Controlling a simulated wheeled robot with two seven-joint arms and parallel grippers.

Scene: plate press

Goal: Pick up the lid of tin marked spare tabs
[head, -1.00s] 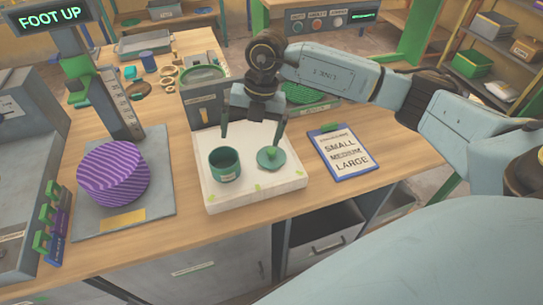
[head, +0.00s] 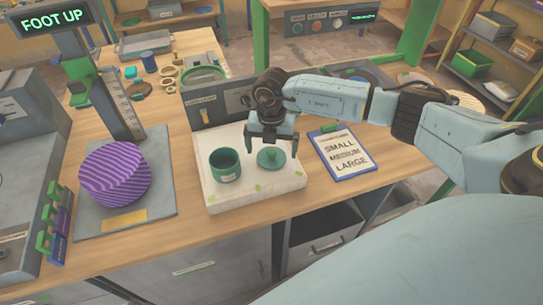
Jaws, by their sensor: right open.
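A green tin (head: 225,168) with a small pale label stands open at the left of a white board. The label is too small to read. Its round green lid (head: 268,161), with a knob on top, lies flat on the board to the right of the tin. My right gripper (head: 271,148) is open and points down over the lid, its two fingers apart on either side of the knob. It is empty, and I cannot tell whether the fingertips touch the lid. My left gripper is not in view.
The white board (head: 245,200) lies on the wooden table. A clipboard (head: 345,155) listing sizes lies to its right. A purple striped round block (head: 114,176) sits on a grey stand at left. A grey box (head: 213,107) stands behind the board.

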